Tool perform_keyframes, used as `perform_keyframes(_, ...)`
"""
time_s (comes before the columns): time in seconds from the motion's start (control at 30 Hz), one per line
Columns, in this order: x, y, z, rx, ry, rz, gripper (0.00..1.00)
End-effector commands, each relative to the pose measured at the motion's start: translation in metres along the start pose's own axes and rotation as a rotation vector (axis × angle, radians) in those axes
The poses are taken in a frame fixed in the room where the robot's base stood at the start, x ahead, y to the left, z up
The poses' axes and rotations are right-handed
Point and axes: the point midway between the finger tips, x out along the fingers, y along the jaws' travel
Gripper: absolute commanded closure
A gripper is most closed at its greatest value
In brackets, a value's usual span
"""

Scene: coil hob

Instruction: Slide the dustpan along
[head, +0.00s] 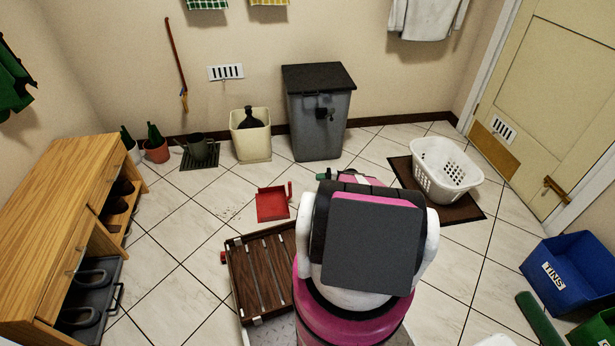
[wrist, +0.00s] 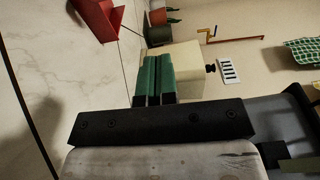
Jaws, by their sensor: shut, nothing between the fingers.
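The red dustpan (head: 272,205) lies on the tiled floor left of my arm in the head view, with its short handle up at its right side. Part of it also shows at the top left of the wrist view (wrist: 95,20). My gripper (wrist: 153,78) has green fingers closed together with nothing between them. In the head view only a bit of my gripper (head: 324,175) shows past my arm, to the right of the dustpan and apart from it. Dark specks (head: 230,213) lie on the floor left of the dustpan.
A brown slatted tray (head: 258,277) sits in front of the dustpan. A cream bin (head: 250,143) and a grey lidded bin (head: 318,120) stand by the back wall. A white basket (head: 444,167) is on the right, a wooden shoe bench (head: 62,215) on the left. Floor around the dustpan is mostly clear.

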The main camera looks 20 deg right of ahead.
Motion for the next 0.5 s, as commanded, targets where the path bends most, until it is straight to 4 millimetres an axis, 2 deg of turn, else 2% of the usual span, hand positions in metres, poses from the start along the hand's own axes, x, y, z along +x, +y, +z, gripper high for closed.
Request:
perform_keyframes(0.17,0.017,-0.001,0.001,0.001,-0.006,-0.001,1.0)
perform_keyframes(0.5,0.078,-0.001,0.001,0.0,-0.005,0.0,1.0)
